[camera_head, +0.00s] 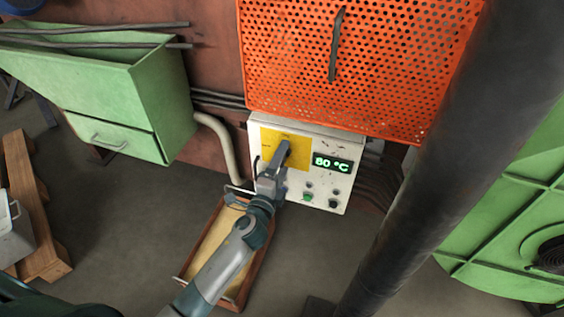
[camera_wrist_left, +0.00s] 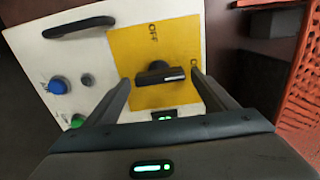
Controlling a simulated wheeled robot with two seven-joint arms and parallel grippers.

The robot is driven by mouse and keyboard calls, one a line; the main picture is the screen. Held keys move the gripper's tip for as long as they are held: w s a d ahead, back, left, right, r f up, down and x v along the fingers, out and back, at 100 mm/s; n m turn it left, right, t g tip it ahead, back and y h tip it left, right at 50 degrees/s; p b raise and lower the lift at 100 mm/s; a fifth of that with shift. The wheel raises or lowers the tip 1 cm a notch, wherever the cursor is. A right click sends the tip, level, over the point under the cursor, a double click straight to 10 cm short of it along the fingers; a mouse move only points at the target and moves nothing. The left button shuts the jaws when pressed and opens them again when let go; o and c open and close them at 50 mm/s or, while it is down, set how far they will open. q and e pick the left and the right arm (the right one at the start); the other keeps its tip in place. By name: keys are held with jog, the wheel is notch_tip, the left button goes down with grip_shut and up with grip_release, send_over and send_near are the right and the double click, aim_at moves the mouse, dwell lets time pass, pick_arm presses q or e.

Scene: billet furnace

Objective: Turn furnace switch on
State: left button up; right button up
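The furnace switch is a dark knob (camera_wrist_left: 160,72) on a yellow plate (camera_wrist_left: 128,48), which carries an "OFF" label at one edge. In the head view the yellow plate (camera_head: 297,158) sits on the white control box (camera_head: 325,138), beside a display (camera_head: 332,163) reading 80 °C. My left gripper (camera_head: 272,168) is in front of the plate and hides part of the switch. In the left wrist view its two fingers are open, one on each side of the knob, with gaps visible. My right gripper is not in view.
An orange perforated guard (camera_head: 350,60) is above the control box. Blue (camera_wrist_left: 58,86) and green (camera_wrist_left: 77,121) buttons are on the box. A wooden tray (camera_head: 212,236) lies below my left arm. A green bin (camera_head: 110,90) is left and a dark column (camera_head: 440,150) right.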

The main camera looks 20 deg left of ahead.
pick_arm(q)
jog(key=shift+s, duration=0.15)
jog(key=s+b, duration=0.2)
jog(key=s, duration=1.5)
jog(key=shift+a, duration=0.35)
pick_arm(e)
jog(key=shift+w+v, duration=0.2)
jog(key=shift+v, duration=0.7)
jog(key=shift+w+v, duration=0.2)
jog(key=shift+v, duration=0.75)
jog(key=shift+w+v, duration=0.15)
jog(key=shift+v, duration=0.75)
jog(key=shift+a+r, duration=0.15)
